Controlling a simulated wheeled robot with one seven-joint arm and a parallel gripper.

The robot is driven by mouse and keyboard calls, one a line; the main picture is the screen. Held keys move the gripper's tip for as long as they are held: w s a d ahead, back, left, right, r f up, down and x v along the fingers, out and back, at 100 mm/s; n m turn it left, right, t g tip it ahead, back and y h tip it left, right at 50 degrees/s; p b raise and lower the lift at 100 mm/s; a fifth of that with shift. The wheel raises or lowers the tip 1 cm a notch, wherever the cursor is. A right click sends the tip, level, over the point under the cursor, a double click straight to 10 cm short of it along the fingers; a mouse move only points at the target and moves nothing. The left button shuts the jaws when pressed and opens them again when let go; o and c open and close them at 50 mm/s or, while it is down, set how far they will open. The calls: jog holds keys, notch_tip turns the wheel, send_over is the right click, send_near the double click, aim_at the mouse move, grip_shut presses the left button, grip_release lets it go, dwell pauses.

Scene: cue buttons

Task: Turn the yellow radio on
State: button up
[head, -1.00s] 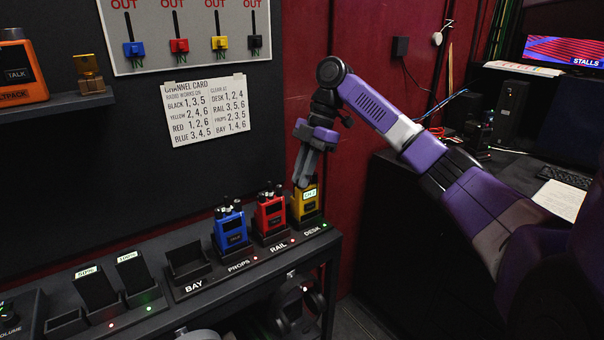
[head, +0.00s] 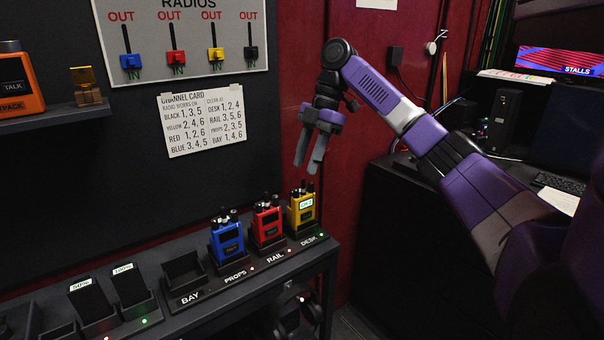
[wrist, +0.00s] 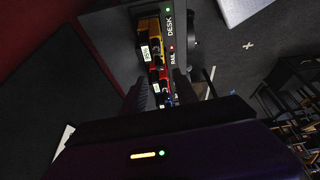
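The yellow radio (head: 301,207) stands upright in the slot marked DESK at the right end of the black charging shelf. Its small screen is lit, with text too small to read surely, and a green light glows by the DESK label. In the wrist view the yellow radio (wrist: 148,38) is at the top, beyond the fingers. My gripper (head: 309,168) hangs above the radio, fingers pointing down and apart, with nothing between them. The fingertips look clear of the radio body, close to its antenna top.
A red radio (head: 267,222) at RAIL and a blue radio (head: 227,241) at PROPS stand close to the left. The BAY slot (head: 184,276) is empty. A channel card (head: 203,122) hangs on the wall. A desk with a monitor is at right.

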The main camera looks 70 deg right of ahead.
jog(key=shift+s+d+r, duration=0.1)
jog(key=shift+d+r, duration=0.1)
jog(key=shift+r, duration=0.35)
